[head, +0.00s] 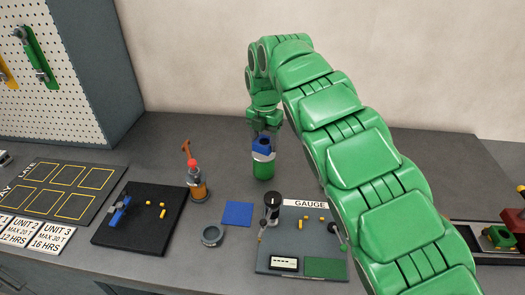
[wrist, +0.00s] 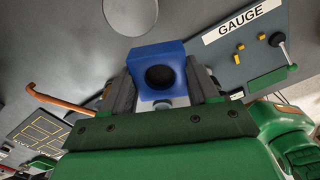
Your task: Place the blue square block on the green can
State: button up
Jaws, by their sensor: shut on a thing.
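The blue square block (head: 263,144) has a round dark hole in its face. My gripper (head: 265,132) is shut on it, pointing down from the arm. In the wrist view the block (wrist: 158,52) sits between the two grey fingers. The green can (head: 263,171) stands upright on the bench, with a pale grey top. The block appears right over the can's top; I cannot tell whether they touch.
An orange bottle (head: 197,188) with a red top stands left of the can. A blue square mat (head: 237,214), a grey ring (head: 212,236) and the gauge board (head: 283,257) with a black-topped post (head: 272,205) lie in front. My arm covers the right side.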

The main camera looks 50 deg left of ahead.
aim_at(262, 159)
jog(key=shift+w+a+f, duration=0.3)
jog(key=shift+a+f, duration=0.2)
jog(key=shift+f, duration=0.15)
jog(key=shift+w+a+f, duration=0.25)
jog(key=shift+a+f, duration=0.2)
jog(key=shift+f, duration=0.2)
jog(key=shift+w+a+f, duration=0.3)
jog(key=shift+a+f, duration=0.2)
jog(key=shift+f, duration=0.15)
jog(key=shift+a+f, duration=0.1)
jog(key=shift+f, duration=0.05)
jog(key=shift+f, duration=1.6)
jog(key=o, duration=1.2)
jog(key=shift+f, duration=0.1)
